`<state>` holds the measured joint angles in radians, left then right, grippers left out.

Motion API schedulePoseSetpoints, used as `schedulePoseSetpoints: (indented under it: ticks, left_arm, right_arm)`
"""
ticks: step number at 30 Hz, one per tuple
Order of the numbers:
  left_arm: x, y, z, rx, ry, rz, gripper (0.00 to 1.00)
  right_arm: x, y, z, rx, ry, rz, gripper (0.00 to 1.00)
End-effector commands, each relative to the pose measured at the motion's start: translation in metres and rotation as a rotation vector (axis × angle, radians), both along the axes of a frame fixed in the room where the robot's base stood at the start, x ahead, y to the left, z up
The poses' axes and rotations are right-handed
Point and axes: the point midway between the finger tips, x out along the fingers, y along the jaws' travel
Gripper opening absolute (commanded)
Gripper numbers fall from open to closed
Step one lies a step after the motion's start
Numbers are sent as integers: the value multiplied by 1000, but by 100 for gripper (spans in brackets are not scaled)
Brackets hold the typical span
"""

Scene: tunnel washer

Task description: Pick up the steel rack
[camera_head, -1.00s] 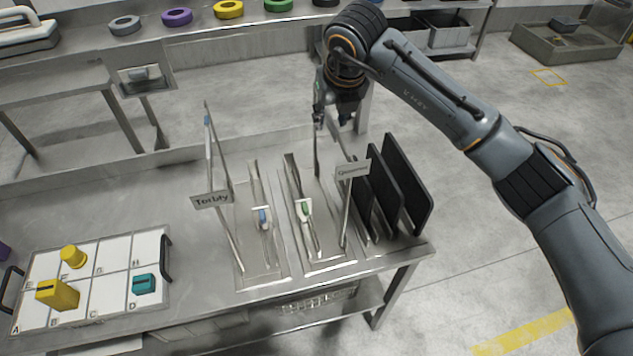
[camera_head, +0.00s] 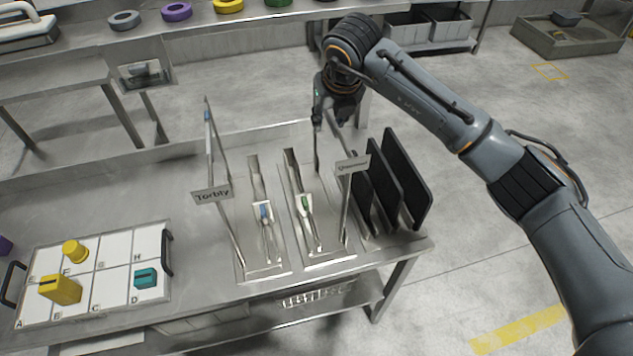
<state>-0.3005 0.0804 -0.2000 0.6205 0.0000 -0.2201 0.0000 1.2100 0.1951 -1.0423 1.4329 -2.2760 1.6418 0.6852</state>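The steel rack (camera_head: 266,272) stands on the steel table. It has two long trough-like slots side by side, with thin upright frames at its left and right sides. A sign reading roughly "Torbty" (camera_head: 212,194) is on the left frame, and a smaller sign (camera_head: 353,165) is on the right frame. A blue-handled tool (camera_head: 265,213) and a green-handled tool (camera_head: 306,205) lie in the slots. My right gripper (camera_head: 330,120) points down above the rack's back right corner, its fingers apart. One finger overlaps the top of a thin post; contact is unclear. My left gripper is out of view.
Several black panels (camera_head: 408,180) stand upright close to the rack's right side. A white lettered tray (camera_head: 110,288) with yellow and teal pieces lies to the left. The table between tray and rack is clear. Colored rings (camera_head: 177,12) sit on a back shelf.

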Motion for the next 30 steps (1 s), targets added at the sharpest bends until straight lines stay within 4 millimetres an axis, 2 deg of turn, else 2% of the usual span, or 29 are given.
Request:
schedulePoseSetpoints:
  ticks: [16, 21, 30]
  left_arm:
    - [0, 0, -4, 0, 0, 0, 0]
    - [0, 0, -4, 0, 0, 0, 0]
    - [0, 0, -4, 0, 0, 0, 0]
  right_arm:
    - [0, 0, -2, -1, 0, 0, 35]
    - [0, 0, -2, -1, 0, 0, 0]
    - [1, 1, 2, 5, -8, 0, 0]
